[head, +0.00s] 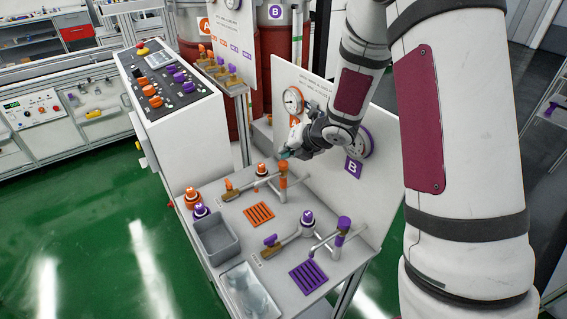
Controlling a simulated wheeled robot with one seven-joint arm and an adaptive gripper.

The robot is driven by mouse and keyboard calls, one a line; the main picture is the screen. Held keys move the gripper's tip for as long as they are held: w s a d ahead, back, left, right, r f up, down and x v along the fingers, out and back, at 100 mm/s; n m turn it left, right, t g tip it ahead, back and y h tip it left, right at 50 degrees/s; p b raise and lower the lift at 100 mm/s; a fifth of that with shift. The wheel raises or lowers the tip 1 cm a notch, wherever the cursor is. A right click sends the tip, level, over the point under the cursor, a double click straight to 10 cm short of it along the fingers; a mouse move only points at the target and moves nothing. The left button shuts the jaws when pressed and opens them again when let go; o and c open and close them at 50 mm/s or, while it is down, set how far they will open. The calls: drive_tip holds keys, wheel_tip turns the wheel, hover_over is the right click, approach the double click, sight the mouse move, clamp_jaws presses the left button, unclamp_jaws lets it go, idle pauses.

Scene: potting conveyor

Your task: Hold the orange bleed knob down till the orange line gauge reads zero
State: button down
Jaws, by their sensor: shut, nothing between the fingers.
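An orange-capped knob (262,168) stands on the grey bench beside the orange-marked brass valve and pipe. Another orange-capped knob (192,196) stands at the bench's left edge; I cannot tell from the labels which is the bleed knob. The orange line gauge (293,100), a round white dial above the orange A tag, is on the back panel. Its needle is too small to read. My gripper (285,154) is shut and empty, above and right of the first orange knob, apart from it in the picture. The arm comes in from the right and covers part of the panel.
Purple-capped knobs (307,217) and a purple-rimmed gauge (365,142) belong to line B. An orange drain grate (259,214) and purple grate (308,276) lie on the bench. A grey bin (216,240) and clear tray (248,290) sit at the front-left. A control console (172,88) stands behind left.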

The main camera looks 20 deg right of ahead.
sight(286, 162)
wheel_tip(286, 162, up, 4)
drive_tip(key=p, duration=0.3)
drive_tip(key=shift+s+r, duration=0.1)
drive_tip(key=shift+r, duration=0.1)
drive_tip(key=shift+r+p, duration=0.3)
drive_tip(key=shift+p, duration=0.1)
